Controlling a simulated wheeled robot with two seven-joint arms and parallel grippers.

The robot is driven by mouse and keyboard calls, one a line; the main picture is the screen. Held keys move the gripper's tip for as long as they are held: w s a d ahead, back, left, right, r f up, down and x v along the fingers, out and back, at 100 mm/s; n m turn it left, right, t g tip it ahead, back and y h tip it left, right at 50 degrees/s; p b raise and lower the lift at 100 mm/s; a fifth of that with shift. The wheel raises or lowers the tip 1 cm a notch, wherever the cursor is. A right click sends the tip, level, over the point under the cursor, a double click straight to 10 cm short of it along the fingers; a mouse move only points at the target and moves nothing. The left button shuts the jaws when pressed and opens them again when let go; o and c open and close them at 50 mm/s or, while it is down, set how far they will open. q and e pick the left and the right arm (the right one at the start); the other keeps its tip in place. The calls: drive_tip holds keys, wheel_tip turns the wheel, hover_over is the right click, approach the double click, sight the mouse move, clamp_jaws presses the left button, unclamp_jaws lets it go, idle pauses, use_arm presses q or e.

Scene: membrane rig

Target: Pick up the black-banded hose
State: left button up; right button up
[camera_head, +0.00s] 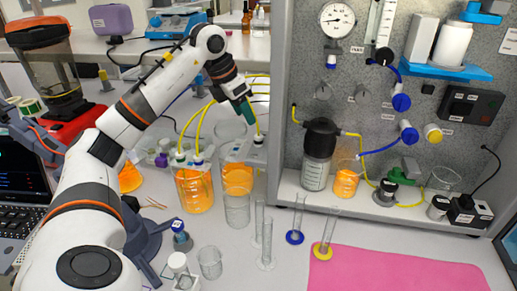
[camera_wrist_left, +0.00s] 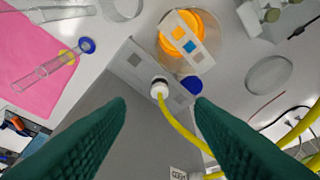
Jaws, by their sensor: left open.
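My left gripper (camera_head: 246,110) is above the orange-filled beakers, left of the rig panel. In the left wrist view its green fingers (camera_wrist_left: 160,112) are spread apart with nothing gripped. A yellow hose (camera_wrist_left: 176,122) runs from a white fitting (camera_wrist_left: 159,89) into the space between and beyond the fingers. In the head view a yellow hose (camera_head: 256,122) rises beside the gripper, and two more yellow hoses (camera_head: 203,118) arch up from the left beaker's lid. My right gripper is not in view.
The left orange beaker (camera_head: 194,190) and the right one (camera_head: 237,180) stand below the gripper. Clear glass cylinders (camera_head: 267,240) stand in front. The grey rig panel (camera_head: 300,60) rises close on the right. The pink mat (camera_head: 400,272) has bare room.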

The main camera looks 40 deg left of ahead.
sight(257, 136)
use_arm(q)
drive_tip(key=x, duration=0.4)
drive_tip(key=shift+w+f+p, duration=0.15)
drive_tip(key=shift+p, duration=0.2)
drive_tip(key=p+x, duration=0.1)
drive_tip(key=x, duration=0.3)
drive_tip(key=shift+w+d+p, duration=0.1)
drive_tip(key=shift+d+p, duration=0.05)
drive_tip(key=shift+p, duration=0.2)
drive_tip(key=shift+w+f, duration=0.2)
drive_tip(key=shift+f, duration=0.35)
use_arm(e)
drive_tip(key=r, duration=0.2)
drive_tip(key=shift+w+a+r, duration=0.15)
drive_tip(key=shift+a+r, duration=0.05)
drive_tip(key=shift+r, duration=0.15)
use_arm(q)
clamp_jaws()
drive_tip(key=shift+r, duration=0.15)
